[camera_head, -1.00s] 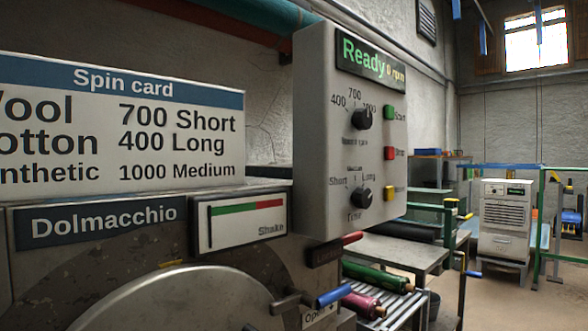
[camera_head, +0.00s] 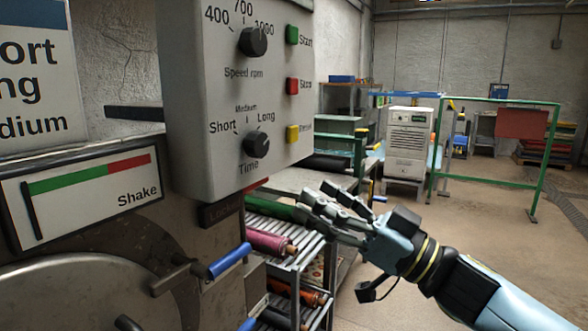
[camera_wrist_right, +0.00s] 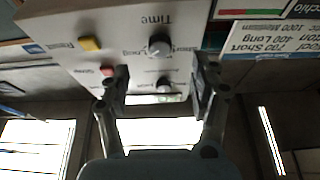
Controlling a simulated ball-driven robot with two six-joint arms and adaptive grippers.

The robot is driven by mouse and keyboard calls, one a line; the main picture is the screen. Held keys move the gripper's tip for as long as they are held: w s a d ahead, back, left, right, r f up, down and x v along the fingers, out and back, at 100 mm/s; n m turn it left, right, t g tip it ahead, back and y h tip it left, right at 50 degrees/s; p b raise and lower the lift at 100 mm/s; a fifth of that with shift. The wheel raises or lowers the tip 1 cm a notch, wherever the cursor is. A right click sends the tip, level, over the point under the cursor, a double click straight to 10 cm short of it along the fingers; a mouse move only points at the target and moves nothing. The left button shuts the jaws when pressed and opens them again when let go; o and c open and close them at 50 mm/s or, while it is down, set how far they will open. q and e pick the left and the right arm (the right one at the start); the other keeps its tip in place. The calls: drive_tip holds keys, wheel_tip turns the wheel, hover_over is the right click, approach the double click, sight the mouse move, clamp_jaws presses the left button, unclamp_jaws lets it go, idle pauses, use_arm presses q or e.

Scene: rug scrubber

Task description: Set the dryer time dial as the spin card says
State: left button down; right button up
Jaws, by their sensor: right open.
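The black Time dial (camera_head: 257,143) is low on the grey control panel (camera_head: 205,100), with Short, Medium and Long around it; I cannot tell its setting. The Speed rpm dial (camera_head: 253,41) is above it. The spin card (camera_head: 38,75) is cut off at the left; only the endings of Short, Long and Medium show. My right gripper (camera_head: 322,200) is open and empty, right of the panel and apart from it. In the right wrist view, upside down, the Time dial (camera_wrist_right: 160,45) shows beyond the open fingers (camera_wrist_right: 160,88). My left gripper is out of view.
Green, red and yellow buttons line the panel's right side, the yellow one (camera_head: 292,134) nearest the Time dial. A blue handle (camera_head: 229,261) sticks out below. A rack with rolls (camera_head: 268,241) stands under my right gripper.

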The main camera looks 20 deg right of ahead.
sight(263, 150)
drive_tip(key=shift+n+y, duration=0.3)
drive_tip(key=p+x, duration=0.1)
drive_tip(key=x, duration=0.2)
drive_tip(key=r+p+x, duration=0.1)
drive_tip(key=x, duration=0.3)
drive_tip(key=p+x, duration=0.1)
drive_tip(key=x, duration=0.2)
drive_tip(key=shift+w+d+r, duration=0.1)
drive_tip(key=shift+d+r, duration=0.1)
drive_tip(key=shift+r, duration=0.15)
drive_tip(key=shift+w+a+r, duration=0.1)
drive_tip(key=shift+w+a, duration=0.25)
drive_tip(key=shift+w, duration=0.05)
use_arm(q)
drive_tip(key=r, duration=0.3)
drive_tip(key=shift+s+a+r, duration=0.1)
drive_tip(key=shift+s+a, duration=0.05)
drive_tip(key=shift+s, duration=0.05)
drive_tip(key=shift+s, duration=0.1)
use_arm(e)
drive_tip(key=shift+c, duration=1.2)
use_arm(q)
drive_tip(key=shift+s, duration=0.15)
use_arm(e)
drive_tip(key=c, duration=0.9)
